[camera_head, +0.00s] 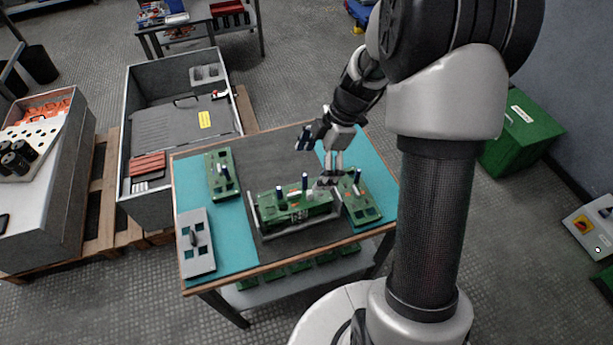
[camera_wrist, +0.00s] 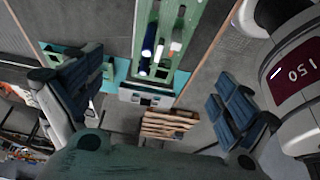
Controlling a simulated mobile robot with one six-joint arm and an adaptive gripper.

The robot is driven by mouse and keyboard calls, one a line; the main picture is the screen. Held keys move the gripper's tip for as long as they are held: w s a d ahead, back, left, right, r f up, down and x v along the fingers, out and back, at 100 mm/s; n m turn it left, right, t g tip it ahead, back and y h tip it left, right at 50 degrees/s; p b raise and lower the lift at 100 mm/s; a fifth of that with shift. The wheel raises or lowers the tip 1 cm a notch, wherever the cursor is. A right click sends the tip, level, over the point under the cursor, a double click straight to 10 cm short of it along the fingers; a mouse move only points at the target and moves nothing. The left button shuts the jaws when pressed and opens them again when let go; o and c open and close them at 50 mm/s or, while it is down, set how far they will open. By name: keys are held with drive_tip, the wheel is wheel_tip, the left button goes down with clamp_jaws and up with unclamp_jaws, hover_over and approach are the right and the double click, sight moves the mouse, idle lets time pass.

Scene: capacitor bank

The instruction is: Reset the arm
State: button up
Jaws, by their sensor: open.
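My gripper (camera_head: 320,155) hangs over the back right part of the workbench in the head view, with the arm reaching down from the upper right. In the wrist view, my gripper (camera_wrist: 158,88) has its two blue-padded fingers wide apart with nothing between them. A green capacitor unit (camera_head: 285,213) with dark blue posts sits in a grey holder on the bench, in front of and below the gripper. The wrist view shows green parts with blue and white posts beyond the fingers. I cannot tell the exact gap between the fingertips and the parts on the bench.
The workbench (camera_head: 226,246) also carries a green board (camera_head: 219,176), a grey plate with a handle (camera_head: 195,246) and another green board (camera_head: 362,205) at the right. A grey open crate (camera_head: 128,92) stands on a pallet to the left. Green boxes (camera_head: 522,132) stand at the right.

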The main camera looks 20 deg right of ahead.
drive_tip(key=shift+d+r, duration=0.15)
drive_tip(key=shift+r, duration=0.25)
drive_tip(key=s+a+r+m+t+h, duration=0.2)
drive_tip(key=s+a+r+m, duration=0.2)
drive_tip(key=s+r+m, duration=0.65)
drive_tip(key=s+r+m+t+h, duration=0.2)
drive_tip(key=s+r+m, duration=0.4)
drive_tip(key=s, duration=0.5)
drive_tip(key=shift+a+r+m+t+h, duration=0.25)
drive_tip(key=shift+r+m+t+h, duration=0.1)
drive_tip(key=shift+m, duration=0.4)
